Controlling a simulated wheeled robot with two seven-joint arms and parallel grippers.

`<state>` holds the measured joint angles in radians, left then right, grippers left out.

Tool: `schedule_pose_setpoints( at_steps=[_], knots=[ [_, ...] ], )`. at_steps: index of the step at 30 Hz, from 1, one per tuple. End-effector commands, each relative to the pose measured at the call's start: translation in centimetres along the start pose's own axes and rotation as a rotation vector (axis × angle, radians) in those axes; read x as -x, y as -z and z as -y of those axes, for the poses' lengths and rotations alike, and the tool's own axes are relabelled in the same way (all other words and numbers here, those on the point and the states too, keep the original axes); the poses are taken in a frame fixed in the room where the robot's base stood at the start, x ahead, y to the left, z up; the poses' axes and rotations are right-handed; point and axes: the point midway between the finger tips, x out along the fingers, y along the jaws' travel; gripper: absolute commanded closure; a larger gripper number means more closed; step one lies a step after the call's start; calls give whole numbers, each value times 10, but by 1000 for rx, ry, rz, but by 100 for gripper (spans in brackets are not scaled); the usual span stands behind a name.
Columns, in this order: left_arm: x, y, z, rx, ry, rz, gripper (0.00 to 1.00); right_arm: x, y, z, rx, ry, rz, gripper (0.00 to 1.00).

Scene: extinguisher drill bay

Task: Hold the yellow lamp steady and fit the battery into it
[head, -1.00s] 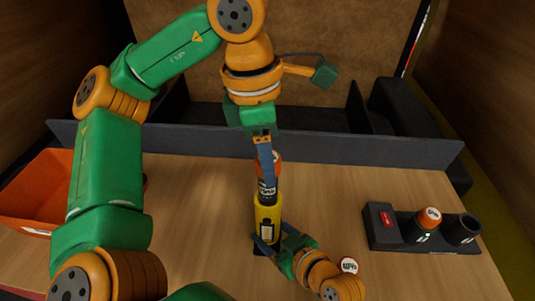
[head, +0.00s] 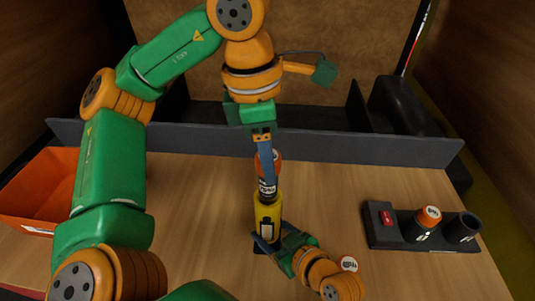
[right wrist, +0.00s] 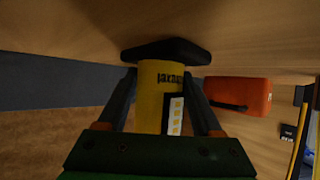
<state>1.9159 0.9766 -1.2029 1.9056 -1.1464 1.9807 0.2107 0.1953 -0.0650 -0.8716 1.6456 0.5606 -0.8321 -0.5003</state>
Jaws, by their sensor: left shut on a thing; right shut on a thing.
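The right wrist view shows the lamp (right wrist: 153,95) upside down, with a finger on each side and the black base (right wrist: 166,50) at the top.
A dark holder (head: 384,238) on the right has a red part, one socket with an orange-topped battery (head: 428,216) and one empty-looking socket (head: 462,227). An orange bin (head: 35,190) is at left; a dark ledge (head: 350,148) runs behind.

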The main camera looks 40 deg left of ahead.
Motion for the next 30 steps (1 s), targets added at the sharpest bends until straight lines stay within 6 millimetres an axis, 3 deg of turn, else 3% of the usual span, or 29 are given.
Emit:
schedule_pose_setpoints(
  at_steps=[30],
  knots=[
    [-21,3,0,1,0,-1,100,0,0,0,0,0,-1,64]
  ],
)
